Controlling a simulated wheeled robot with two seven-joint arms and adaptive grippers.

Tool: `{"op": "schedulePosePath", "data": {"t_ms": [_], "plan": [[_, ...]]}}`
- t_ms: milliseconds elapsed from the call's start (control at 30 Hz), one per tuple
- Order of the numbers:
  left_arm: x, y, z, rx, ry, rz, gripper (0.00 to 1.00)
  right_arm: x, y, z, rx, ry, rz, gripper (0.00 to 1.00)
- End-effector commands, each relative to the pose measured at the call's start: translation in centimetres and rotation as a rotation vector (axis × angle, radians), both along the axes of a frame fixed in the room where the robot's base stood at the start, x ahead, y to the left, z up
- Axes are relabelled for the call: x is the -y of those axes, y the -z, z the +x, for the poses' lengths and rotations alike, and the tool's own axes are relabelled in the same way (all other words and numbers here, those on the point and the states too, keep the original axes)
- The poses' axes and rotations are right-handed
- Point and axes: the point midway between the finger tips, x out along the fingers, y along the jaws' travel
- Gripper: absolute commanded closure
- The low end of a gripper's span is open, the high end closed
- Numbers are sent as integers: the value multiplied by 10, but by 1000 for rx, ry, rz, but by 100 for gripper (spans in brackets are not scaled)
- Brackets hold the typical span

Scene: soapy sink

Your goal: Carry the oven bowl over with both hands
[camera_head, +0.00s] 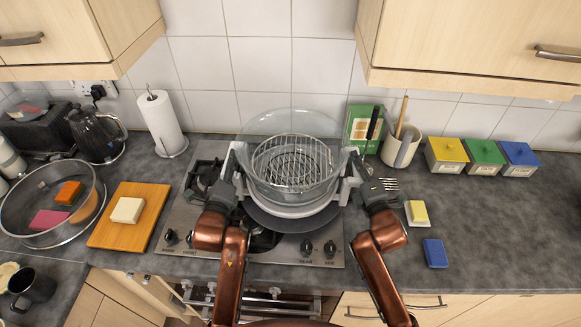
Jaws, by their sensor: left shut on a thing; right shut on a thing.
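The oven bowl (291,203) is a clear round glass vessel with wire racks inside. It is in the middle of the head view, over the gas hob (172,222), with a clear glass rim rising at the back. My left gripper (243,160) is shut on its left side and my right gripper (350,170) is shut on its right side. A dark round pan-like shape (290,222) shows under its front edge. I cannot tell whether the bowl touches what is beneath it.
Left are a cutting board (108,234) with a pale block, a round metal basin (30,236) with sponges, a kettle (95,132) and a paper roll (160,122). Right are a utensil pot (400,148), coloured-lid boxes (484,155) and two sponges (435,253). The right counter is largely clear.

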Motion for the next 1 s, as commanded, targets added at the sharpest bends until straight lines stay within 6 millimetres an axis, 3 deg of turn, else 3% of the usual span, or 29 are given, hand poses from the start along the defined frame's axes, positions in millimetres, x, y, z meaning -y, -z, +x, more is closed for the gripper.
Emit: {"op": "schedulePosePath", "data": {"t_ms": [700,1000], "plan": [[0,1,0,-2,0,0,100,1,1,0,-3,2,-1,100],[0,-10,-1,12,0,0,100,0,-9,-1,11,0,0,100]]}}
